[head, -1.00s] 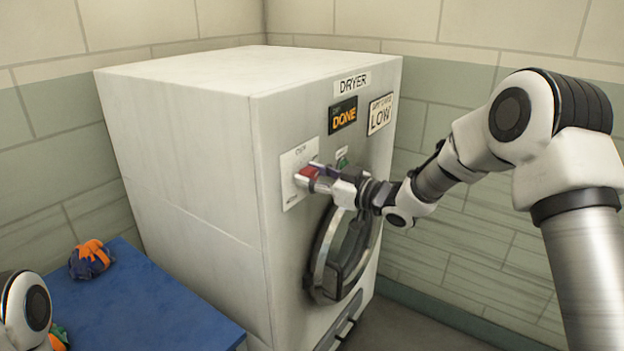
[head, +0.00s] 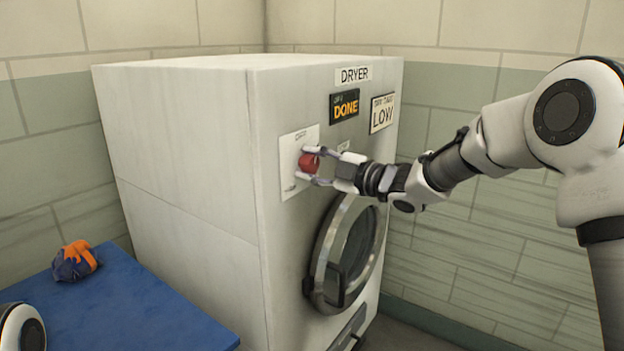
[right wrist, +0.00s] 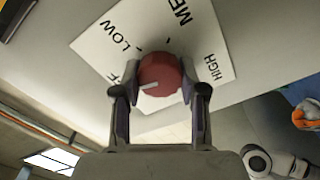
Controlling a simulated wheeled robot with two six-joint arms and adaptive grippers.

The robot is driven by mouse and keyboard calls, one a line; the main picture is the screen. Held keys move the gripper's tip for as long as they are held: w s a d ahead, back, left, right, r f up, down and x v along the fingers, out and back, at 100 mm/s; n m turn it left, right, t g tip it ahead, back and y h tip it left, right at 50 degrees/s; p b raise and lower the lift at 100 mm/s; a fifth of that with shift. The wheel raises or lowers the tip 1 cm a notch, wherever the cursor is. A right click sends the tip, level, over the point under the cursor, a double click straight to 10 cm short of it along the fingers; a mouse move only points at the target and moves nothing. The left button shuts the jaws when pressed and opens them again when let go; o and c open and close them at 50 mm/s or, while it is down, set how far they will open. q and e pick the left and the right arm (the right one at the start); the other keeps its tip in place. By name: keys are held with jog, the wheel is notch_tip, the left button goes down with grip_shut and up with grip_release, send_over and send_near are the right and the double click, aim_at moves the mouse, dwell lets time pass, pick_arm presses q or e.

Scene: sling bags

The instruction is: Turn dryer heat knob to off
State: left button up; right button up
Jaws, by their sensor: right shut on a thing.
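The red heat knob (head: 309,162) sits on a white dial plate (head: 292,141) on the front of the white dryer (head: 190,150). My right gripper (head: 312,166) is shut on the knob, one finger on each side. In the right wrist view the knob (right wrist: 160,78) shows a white pointer line, directed left toward my left-hand finger. The plate (right wrist: 205,35) there reads LOW, a partly cut ME word and HIGH. A label ending in F is mostly hidden by the finger, so I cannot tell whether the pointer meets it. My left gripper is out of view.
The round dryer door (head: 345,255) is below the knob. A DONE sign (head: 344,106) and a LOW sign (head: 382,113) are above it to the right. A blue table (head: 140,310) at lower left holds an orange and dark blue bundle (head: 75,261).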

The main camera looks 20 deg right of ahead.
jog(key=shift+f+n+b, duration=0.2)
jog(key=shift+n+b, duration=1.1)
jog(key=shift+n, duration=0.2)
jog(key=o, duration=1.1)
jog(key=shift+s, duration=0.1)
jog(key=shift+o, duration=0.2)
jog(key=shift+r, duration=0.1)
jog(key=v, duration=1.2)
